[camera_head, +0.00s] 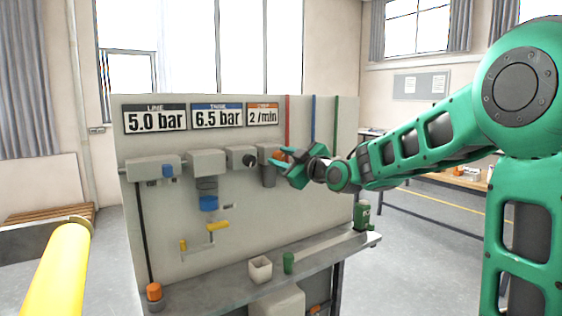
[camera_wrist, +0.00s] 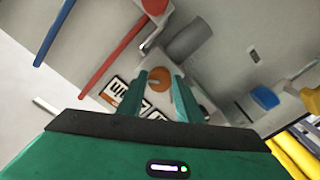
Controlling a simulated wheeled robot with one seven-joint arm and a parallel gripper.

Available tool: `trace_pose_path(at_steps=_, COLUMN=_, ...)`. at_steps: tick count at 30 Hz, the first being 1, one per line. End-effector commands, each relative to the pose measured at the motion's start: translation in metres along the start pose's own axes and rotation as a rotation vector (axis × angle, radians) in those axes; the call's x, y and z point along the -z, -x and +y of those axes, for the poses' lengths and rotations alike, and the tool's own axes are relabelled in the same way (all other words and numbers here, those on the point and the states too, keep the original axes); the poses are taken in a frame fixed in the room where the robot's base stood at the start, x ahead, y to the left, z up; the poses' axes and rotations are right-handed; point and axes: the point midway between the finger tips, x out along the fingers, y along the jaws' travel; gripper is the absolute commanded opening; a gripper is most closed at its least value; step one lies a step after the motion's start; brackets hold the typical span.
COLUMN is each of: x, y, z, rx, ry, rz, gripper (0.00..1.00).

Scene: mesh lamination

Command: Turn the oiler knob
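The oiler knob (camera_head: 281,156) is orange and sits on the rightmost grey unit of the wall panel, under the orange-headed 2 /min display (camera_head: 262,115). In the wrist view the round orange knob (camera_wrist: 160,79) shows between my fingertips. My gripper (camera_head: 284,161) reaches in from the right at the knob. In the wrist view my gripper (camera_wrist: 160,84) is open, with one finger on either side of the knob and gaps visible. I cannot tell whether a finger touches it. In the head view my fingers partly cover the knob and the unit (camera_head: 267,152).
To the left are a grey unit with a black knob (camera_head: 249,160), a blue knob (camera_head: 208,203) and a yellow lever (camera_head: 217,226). Red, blue and green pipes run above.

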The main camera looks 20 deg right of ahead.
Motion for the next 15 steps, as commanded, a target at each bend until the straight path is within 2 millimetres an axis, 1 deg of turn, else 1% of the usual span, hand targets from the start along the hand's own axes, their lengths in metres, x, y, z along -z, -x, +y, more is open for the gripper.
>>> trace_pose_path(at_steps=11, x=0.0, y=0.001, z=0.0, rx=-0.001, ry=-0.001, rz=0.0, gripper=0.45)
trace_pose_path(at_steps=15, x=0.0, y=0.014, z=0.001, rx=-0.001, ry=-0.001, rz=0.0, gripper=0.45)
